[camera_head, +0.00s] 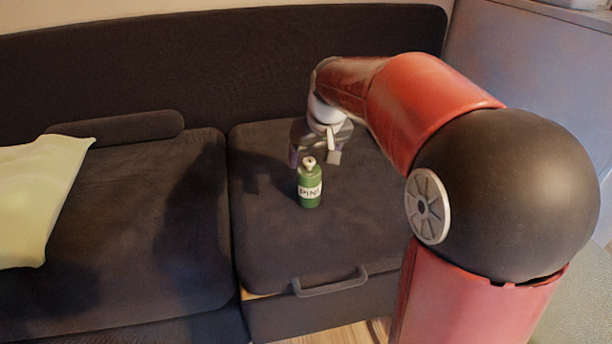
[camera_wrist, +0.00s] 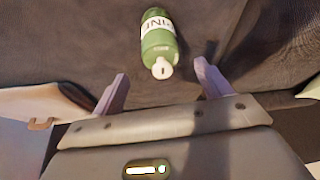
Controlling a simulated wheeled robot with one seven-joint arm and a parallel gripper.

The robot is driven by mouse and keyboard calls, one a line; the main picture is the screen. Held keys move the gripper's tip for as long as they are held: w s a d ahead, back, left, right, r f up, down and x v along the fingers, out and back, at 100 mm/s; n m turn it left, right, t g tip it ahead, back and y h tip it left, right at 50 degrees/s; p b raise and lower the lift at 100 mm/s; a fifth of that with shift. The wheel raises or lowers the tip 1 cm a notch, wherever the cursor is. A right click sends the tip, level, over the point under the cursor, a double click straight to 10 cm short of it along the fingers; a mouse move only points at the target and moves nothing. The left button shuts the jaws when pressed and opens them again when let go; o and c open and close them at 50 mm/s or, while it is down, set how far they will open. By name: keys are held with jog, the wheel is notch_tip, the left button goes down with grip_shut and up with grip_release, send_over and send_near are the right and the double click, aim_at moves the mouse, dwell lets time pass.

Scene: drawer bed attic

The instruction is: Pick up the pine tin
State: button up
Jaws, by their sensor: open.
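The pine tin (camera_head: 310,187) is a small green bottle-shaped container with a pale cap and a white label reading "PIN". It stands upright on the right dark seat cushion in the head view. In the wrist view the tin (camera_wrist: 158,42) lies ahead of the fingers, its cap towards me, roughly midway between them. My gripper (camera_head: 316,158) is just behind and above the tin in the head view. In the wrist view my gripper (camera_wrist: 160,88) has its two purple fingers wide apart with nothing between the tips.
The dark sofa has a left cushion (camera_head: 140,230) and a right cushion (camera_head: 270,235), with a tall backrest (camera_head: 220,65) behind. A yellow-green pillow (camera_head: 35,195) lies at the left, near a dark bolster (camera_head: 125,139). A handle (camera_head: 330,284) sticks out below the right cushion. The cushion around the tin is clear.

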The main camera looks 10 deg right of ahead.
aim_at(310, 167)
jog(key=b+x, duration=0.1)
jog(key=x, duration=0.6)
jog(key=shift+a+f+b, duration=0.1)
jog(key=shift+f+b, duration=0.15)
jog(key=shift+b, duration=0.1)
jog(key=shift+r, duration=0.1)
jog(key=c, duration=1.1)
jog(key=shift+c, duration=0.2)
